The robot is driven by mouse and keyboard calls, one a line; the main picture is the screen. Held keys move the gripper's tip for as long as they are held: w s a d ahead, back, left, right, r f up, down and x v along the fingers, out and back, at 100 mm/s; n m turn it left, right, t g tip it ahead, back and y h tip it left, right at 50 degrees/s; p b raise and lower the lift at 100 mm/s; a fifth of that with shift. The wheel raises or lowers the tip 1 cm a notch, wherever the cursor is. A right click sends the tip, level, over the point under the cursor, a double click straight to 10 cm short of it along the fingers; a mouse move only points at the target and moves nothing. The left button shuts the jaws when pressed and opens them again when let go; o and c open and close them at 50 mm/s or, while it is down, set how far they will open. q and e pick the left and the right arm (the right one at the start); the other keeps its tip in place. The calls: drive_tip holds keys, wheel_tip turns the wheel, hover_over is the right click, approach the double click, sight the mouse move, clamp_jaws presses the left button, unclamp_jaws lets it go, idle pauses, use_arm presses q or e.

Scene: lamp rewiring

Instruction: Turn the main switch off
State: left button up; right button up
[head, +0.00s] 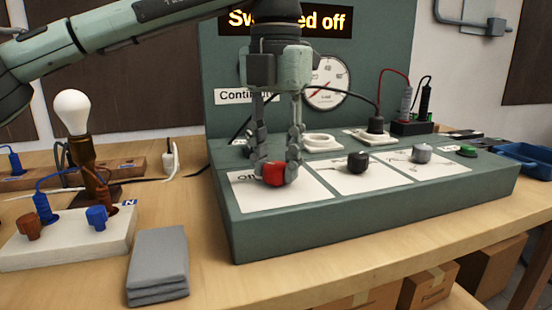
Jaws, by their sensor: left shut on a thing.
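The main switch is a red knob (278,174) on a white plate at the left end of the green test panel (370,217). My left gripper (278,168) points down from above, its fingers shut around the red knob. The plate label beside the knob is partly covered, with "Off" or similar showing. My right gripper is not in view.
A black knob (358,161) and a grey knob (422,153) stand right of the red one. A lamp bulb (72,111) on a wired base stands left, with a folded grey cloth (158,262) in front. A blue tray (524,158) lies at right.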

sight(276, 165)
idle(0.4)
use_arm(q)
drive_tip(key=o, duration=1.2)
drive_tip(key=shift+c, duration=0.2)
drive_tip(key=shift+r, duration=0.1)
wheel_tip(276, 165, up, 12)
